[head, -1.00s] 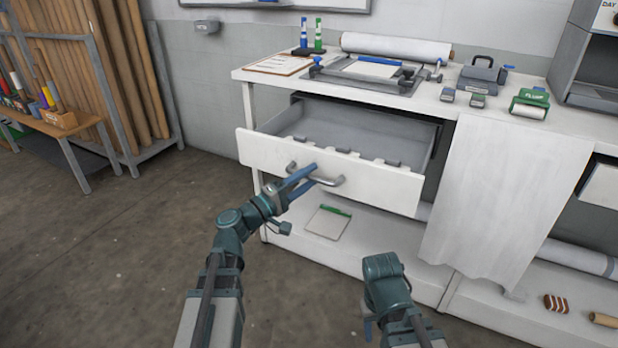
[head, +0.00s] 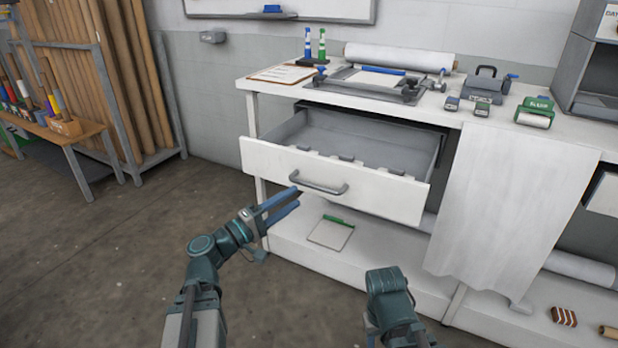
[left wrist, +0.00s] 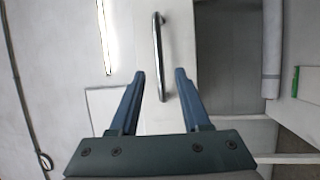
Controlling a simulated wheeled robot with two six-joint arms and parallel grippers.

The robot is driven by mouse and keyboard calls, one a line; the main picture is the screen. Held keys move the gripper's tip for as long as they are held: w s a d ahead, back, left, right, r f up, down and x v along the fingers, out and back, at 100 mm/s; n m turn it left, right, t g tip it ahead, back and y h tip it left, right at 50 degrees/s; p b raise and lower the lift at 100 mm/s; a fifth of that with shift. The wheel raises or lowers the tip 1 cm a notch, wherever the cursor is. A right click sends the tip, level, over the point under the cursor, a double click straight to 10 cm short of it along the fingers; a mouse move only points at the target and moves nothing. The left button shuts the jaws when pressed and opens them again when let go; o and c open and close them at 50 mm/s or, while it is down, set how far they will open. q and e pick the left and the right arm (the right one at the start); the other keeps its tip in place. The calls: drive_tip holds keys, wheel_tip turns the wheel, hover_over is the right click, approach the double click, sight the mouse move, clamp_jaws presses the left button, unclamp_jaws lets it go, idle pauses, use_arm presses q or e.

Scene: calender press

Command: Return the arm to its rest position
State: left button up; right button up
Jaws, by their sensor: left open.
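My left gripper (head: 282,204) is open and empty, a little in front of the white drawer (head: 385,192) and apart from its grey bar handle (head: 318,184). The drawer stands pulled out of the bench, with its grey inside showing. In the left wrist view the two blue fingers (left wrist: 158,85) are spread, and the handle (left wrist: 158,55) lies ahead between and beyond their tips. My right arm (head: 388,300) is low at the front of the head view. Its fingers are hidden below the wrist.
The white bench (head: 560,130) carries a press frame (head: 365,82), a film roll (head: 400,57) and a green dispenser (head: 534,112). A cloth (head: 505,205) hangs at the front. A clipboard (head: 330,233) lies on the low shelf. The floor (head: 110,260) at left is clear.

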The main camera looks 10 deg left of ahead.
use_arm(q)
drive_tip(key=s+d+f+m+g+y, duration=0.1)
drive_tip(key=s+d+f+m+g, duration=0.25)
drive_tip(key=d+f+g, duration=0.35)
drive_tip(key=s+d+f+m+g+y, duration=0.1)
drive_tip(key=s+d+f+m+g, duration=0.3)
drive_tip(key=d+f, duration=0.55)
drive_tip(key=s+a+f+m+g+y, duration=0.3)
drive_tip(key=s+f+m+g+y, duration=0.25)
drive_tip(key=s+f+y, duration=0.5)
wheel_tip(320, 180, up, 36)
drive_tip(key=w+y+p, duration=0.1)
drive_tip(key=p, duration=3.3)
drive_tip(key=shift+w+d+f, duration=0.15)
drive_tip(key=shift+d+f, duration=0.05)
drive_tip(key=shift+d, duration=0.15)
